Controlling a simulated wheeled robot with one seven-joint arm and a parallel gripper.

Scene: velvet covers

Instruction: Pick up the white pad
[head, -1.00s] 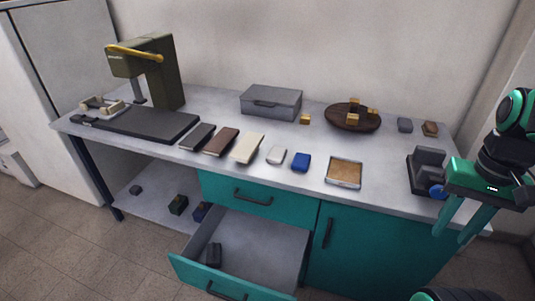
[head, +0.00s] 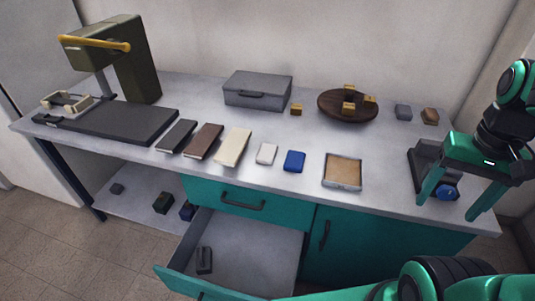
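The white pad (head: 266,153) is a small, pale, flat block lying on the grey worktop (head: 300,190), near its front edge. It lies between a cream book-like cover (head: 233,147) on its left and a blue pad (head: 294,161) on its right, apart from both. My gripper (head: 449,208) is at the far right, well away from the white pad. Its two green fingers point down and stand wide apart, in front of a dark device with a blue knob (head: 446,192). I see nothing held between them.
A dark and a brown cover (head: 204,140) lie further left, beside a black-bed press (head: 110,120). A tan-filled tray (head: 343,171) lies right of the blue pad. A grey case (head: 257,90) and round wooden stand (head: 348,106) are behind. An open drawer (head: 240,250) juts out below.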

